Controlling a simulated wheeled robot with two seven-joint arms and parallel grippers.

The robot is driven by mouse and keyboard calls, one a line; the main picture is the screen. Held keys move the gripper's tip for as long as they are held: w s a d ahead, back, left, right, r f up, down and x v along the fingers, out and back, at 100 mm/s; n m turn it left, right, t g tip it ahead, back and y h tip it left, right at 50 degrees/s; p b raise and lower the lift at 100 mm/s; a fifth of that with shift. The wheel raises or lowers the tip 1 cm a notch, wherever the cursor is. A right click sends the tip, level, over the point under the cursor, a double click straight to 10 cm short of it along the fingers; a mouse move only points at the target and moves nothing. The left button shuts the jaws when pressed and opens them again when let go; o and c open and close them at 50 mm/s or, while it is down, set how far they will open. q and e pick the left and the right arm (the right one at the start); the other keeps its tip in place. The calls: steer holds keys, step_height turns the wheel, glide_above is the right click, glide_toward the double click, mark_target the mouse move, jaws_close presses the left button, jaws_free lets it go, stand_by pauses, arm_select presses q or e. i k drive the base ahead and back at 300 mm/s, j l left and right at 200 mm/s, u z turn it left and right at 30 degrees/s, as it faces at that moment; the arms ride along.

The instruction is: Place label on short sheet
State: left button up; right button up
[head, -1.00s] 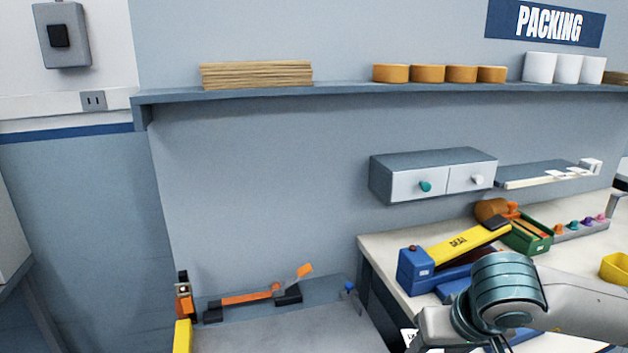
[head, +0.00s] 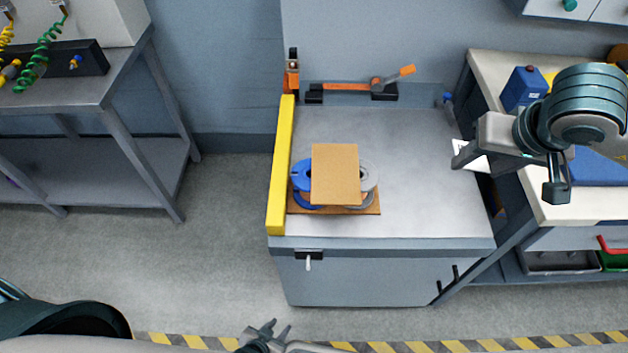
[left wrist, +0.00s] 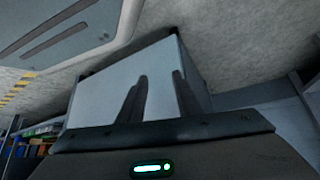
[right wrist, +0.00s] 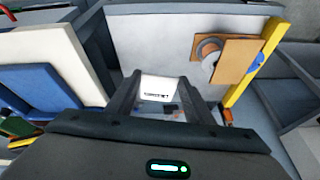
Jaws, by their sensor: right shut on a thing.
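A white label (right wrist: 158,90) with dark print is between the fingers of my right gripper (right wrist: 160,84), which is shut on it. In the head view the label (head: 473,157) shows at the right edge of the grey work surface. The upper brown cardboard sheet (head: 336,174), seemingly the short sheet, lies over a blue spool (head: 300,176) and a grey spool (head: 370,176). It also shows in the right wrist view (right wrist: 228,60), and the right gripper is well apart from it. My left gripper (head: 276,328) is open and empty at the bottom, in front of the bench.
A wider brown sheet (head: 372,205) lies under the spools. A yellow bar (head: 281,165) runs along the left edge of the grey bench (head: 430,205). An orange lever tool (head: 350,88) is at its back. A cream table (head: 575,210) stands right. The bench's middle right is clear.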

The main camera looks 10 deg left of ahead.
mark_target(335, 171)
steer(key=k+j+u, duration=0.5)
steer(key=j, duration=0.15)
steer(key=k+j+u, duration=0.15)
steer(key=j+u, duration=0.15)
